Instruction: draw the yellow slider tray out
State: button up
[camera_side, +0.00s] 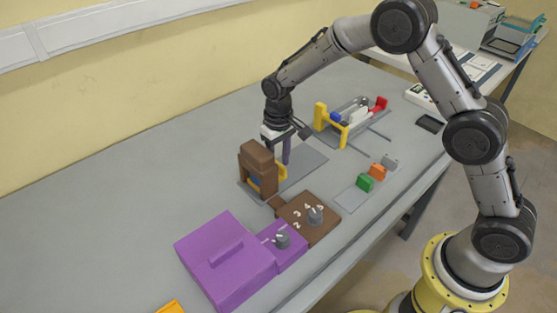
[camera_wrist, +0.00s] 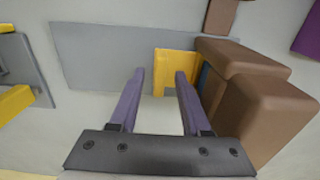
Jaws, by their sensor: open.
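The yellow slider tray (camera_wrist: 178,58) shows in the wrist view as a yellow upright piece beside a brown housing (camera_wrist: 262,100). In the side view its yellow end (camera_side: 283,172) sticks out on the right of the brown housing (camera_side: 257,158). My gripper (camera_wrist: 160,73) is open, its two purple fingers pointing toward the yellow piece. The right finger overlaps part of it in the picture; I cannot tell whether they touch. In the side view my gripper (camera_side: 287,160) is down close beside the yellow end.
The housing stands on a grey plate (camera_side: 308,163). A brown dial box (camera_side: 297,230) and a purple box (camera_side: 225,265) lie nearer the front. A yellow-framed fixture (camera_side: 320,115) with a red block stands behind. Green and orange blocks (camera_side: 365,183) are at right.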

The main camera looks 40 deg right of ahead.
grip_shut()
dwell(1.5)
